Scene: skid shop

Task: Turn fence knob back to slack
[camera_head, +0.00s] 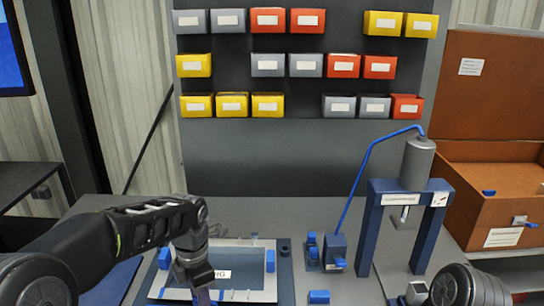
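A flat fixture with a light grey frame and dark blue base (286,285) lies on the bench in front of me. A blue block (165,258) stands at its left side and another blue block (270,260) at its right. A small dark round piece (284,246) sits at its far right corner. I cannot tell which part is the fence knob. My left gripper (203,296) points down over the left part of the fixture and hides some of it. Its fingertips are at the bottom edge, so its opening and any contact are unclear. My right gripper is out of view.
A blue press frame (410,186) with a grey cylinder (418,160) stands at right. A small blue unit (335,250) with a blue hose is left of it. An open brown crate (490,205) is far right. Coloured bins (267,104) hang behind.

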